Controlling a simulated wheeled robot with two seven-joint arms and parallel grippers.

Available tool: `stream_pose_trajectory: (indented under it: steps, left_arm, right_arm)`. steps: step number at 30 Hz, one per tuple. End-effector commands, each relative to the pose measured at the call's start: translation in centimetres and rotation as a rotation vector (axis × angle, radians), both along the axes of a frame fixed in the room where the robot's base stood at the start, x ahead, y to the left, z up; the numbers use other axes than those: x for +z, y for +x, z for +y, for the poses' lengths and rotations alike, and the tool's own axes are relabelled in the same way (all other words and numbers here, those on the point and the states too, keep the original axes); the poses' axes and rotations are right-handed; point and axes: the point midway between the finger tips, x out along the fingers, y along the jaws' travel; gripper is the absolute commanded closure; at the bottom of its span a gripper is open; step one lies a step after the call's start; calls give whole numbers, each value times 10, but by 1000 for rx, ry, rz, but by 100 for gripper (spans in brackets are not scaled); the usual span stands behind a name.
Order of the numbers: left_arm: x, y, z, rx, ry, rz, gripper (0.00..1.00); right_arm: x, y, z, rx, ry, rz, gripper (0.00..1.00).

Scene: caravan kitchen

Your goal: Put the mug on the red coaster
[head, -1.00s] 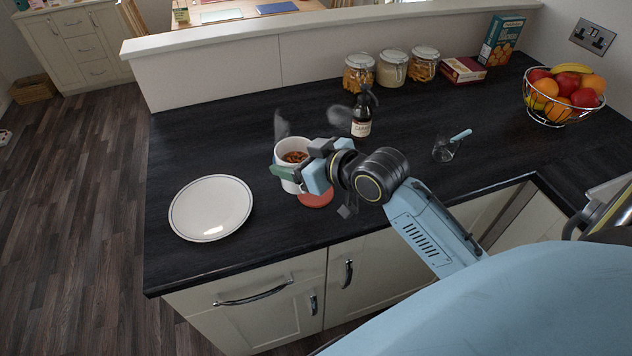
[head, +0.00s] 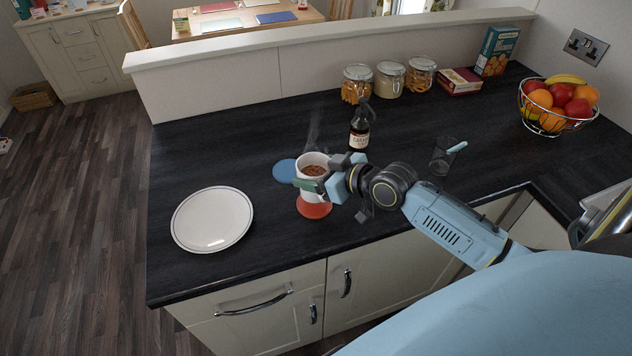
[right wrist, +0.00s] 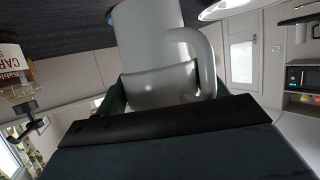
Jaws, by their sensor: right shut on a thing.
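The white mug (head: 312,163) with brown contents is held upright by my right gripper (head: 322,184), whose fingers are shut on it. In the right wrist view the mug (right wrist: 150,45) and its handle fill the space in front of the gripper. The red coaster (head: 314,209) lies on the dark worktop below the mug, partly hidden by it. Whether the mug touches the coaster cannot be told. A blue coaster (head: 285,171) lies just behind and left of the mug. My left gripper is not in view.
A white plate (head: 212,219) lies to the left. A brown bottle (head: 359,130) stands behind the mug, and a glass (head: 441,158) with a blue-handled thing is to the right. Jars (head: 389,78), boxes and a fruit basket (head: 557,107) stand farther back. The worktop's left back is clear.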

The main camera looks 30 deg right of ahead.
Motion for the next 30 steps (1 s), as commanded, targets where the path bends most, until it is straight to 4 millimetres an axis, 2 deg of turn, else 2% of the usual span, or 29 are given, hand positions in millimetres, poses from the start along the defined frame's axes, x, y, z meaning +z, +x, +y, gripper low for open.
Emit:
stream_pose_trajectory:
  steps: [6, 18, 19, 24, 30]
  left_arm:
    - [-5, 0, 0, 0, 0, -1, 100]
    - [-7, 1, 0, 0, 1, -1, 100]
    - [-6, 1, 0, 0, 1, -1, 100]
    - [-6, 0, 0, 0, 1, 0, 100]
    - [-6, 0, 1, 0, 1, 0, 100]
  right_arm:
    - [-28, 0, 0, -1, 1, -2, 66]
    - [-34, 0, 0, -1, 0, -3, 66]
    - [-35, 0, 0, 0, -1, 1, 27]
    - [-35, 0, 0, 0, -1, 1, 7]
    - [-35, 0, 0, 0, 0, 1, 7]
